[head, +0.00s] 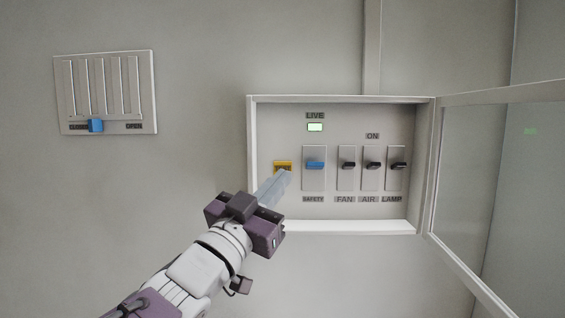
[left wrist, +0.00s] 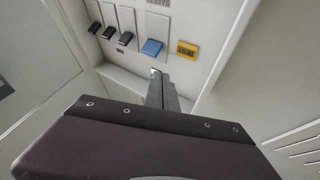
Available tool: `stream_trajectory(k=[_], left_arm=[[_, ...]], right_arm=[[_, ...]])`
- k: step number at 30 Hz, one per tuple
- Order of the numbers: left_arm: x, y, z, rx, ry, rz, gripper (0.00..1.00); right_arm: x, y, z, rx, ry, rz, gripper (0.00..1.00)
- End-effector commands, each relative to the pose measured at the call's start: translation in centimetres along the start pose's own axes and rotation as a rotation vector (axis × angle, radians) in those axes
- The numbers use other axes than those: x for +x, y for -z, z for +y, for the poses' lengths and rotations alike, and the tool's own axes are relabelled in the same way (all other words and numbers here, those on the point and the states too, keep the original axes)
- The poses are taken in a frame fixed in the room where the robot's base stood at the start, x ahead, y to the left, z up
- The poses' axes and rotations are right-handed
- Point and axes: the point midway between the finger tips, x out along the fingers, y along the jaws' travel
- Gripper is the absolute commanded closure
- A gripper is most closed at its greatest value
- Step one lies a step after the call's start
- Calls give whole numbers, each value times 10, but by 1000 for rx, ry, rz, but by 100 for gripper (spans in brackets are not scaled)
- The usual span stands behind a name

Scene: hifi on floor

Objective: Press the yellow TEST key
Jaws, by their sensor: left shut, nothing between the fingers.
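The yellow TEST key (head: 283,166) sits at the left side of the open wall box, left of the blue SAFETY switch (head: 315,165). My left gripper (head: 285,175) is shut and empty, its fingertips just below and in front of the yellow key in the head view. In the left wrist view the yellow key (left wrist: 187,49) shows uncovered beyond the fingers (left wrist: 162,88), up and to the right of their tips. I cannot tell from the head view whether the fingertips touch it; in the wrist view they look apart. My right gripper is not in view.
The box frame (head: 251,130) surrounds the panel, and its glass door (head: 490,180) stands open to the right. Black FAN, AIR and LAMP switches (head: 372,165) are right of SAFETY. The LIVE light (head: 315,127) glows green. A vent with a blue slider (head: 96,126) is at left.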

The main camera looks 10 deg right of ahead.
Motion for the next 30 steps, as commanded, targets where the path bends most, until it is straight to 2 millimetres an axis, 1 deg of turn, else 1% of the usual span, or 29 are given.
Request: stream_trajectory(k=[1,4,9,12,17,30], left_arm=[[9,1,-4,0,0,-2,100],[21,-6,-11,0,1,-3,100],[36,-16,-19,-1,0,0,100],[41,-20,-22,-1,1,-1,100],[45,-24,-24,-1,0,0,100],[44,-24,-24,-1,0,0,100]], right_arm=[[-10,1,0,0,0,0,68],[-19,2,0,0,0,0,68],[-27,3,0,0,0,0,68],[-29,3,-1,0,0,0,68],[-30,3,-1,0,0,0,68],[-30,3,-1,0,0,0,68]])
